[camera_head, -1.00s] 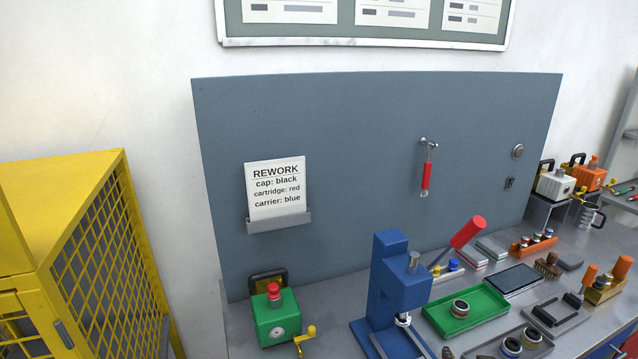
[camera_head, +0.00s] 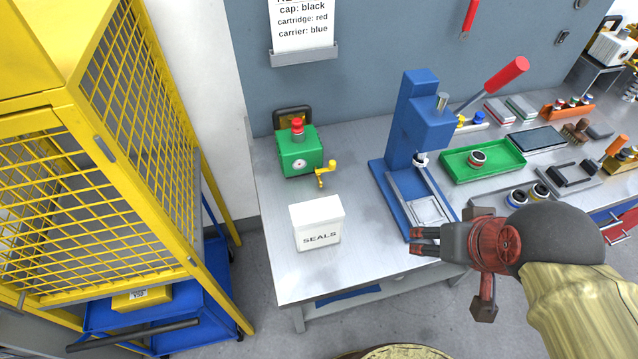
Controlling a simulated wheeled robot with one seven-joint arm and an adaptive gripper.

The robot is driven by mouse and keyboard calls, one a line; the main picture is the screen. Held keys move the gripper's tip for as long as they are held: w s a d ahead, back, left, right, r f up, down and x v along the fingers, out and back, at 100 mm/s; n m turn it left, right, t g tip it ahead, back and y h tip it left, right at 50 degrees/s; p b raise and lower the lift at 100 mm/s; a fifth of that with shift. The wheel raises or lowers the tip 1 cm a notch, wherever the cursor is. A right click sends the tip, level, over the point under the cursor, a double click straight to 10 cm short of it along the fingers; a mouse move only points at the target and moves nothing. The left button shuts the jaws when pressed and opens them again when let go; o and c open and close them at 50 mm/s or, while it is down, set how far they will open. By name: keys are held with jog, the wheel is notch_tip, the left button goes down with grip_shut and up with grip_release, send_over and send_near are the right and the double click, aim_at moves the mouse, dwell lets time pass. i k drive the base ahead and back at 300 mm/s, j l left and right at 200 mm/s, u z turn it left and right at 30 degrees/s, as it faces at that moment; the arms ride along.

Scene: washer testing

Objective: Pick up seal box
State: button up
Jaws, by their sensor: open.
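The seal box (camera_head: 317,224) is a small white box marked SEALS. It stands upright near the front left corner of the grey bench. My gripper (camera_head: 412,241) is open and empty. It is to the right of the box, apart from it, in front of the blue press, with its fingers pointing left toward the box.
The blue press (camera_head: 410,125) stands behind my gripper. A green pump-like unit (camera_head: 300,152) with a yellow crank is behind the box. A green tray (camera_head: 483,160) lies to the right. A yellow mesh cage (camera_head: 95,190) stands at left. Bare bench (camera_head: 370,262) lies between box and gripper.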

aim_at(318, 223)
jog(key=k+j+u, duration=0.4)
jog(key=j+u, duration=0.15)
jog(key=k+j+u, duration=0.1)
jog(key=j+u, duration=0.15)
jog(key=j, duration=0.2)
jog(key=k+j+u, duration=0.1)
jog(key=j+u, duration=0.2)
